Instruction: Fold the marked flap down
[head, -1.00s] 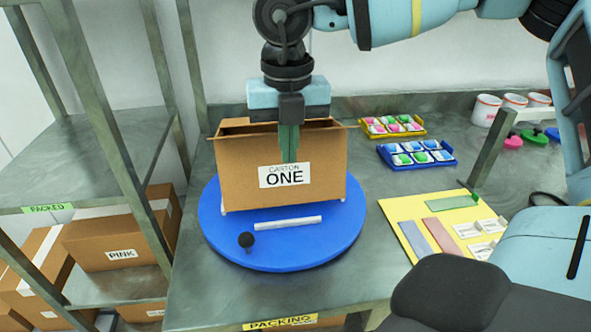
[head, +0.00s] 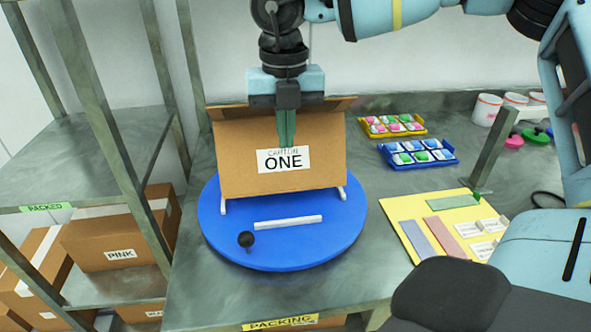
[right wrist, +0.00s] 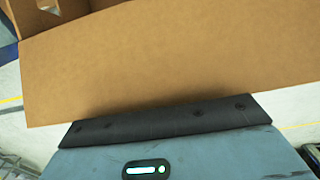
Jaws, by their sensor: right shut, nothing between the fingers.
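The carton (head: 235,165) labelled CARTON ONE is above a round blue turntable (head: 290,253). It looks tilted back, its lower front edge raised off the turntable. A strip of cardboard shows along its top edge; I cannot tell which flap is marked. My right gripper (head: 287,146) is shut and empty, pointing down in front of the labelled face; whether it touches is unclear. In the right wrist view a broad cardboard panel (right wrist: 180,60) fills the middle and hides the fingertips. My left gripper is not in view.
The turntable carries a white bar (head: 288,222), a black knob (head: 245,239) and white posts by the carton's lower corners. Yellow (head: 392,126) and blue (head: 418,153) trays and a yellow mat (head: 400,207) lie right. A post (head: 488,147) stands there; a shelf frame stands left.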

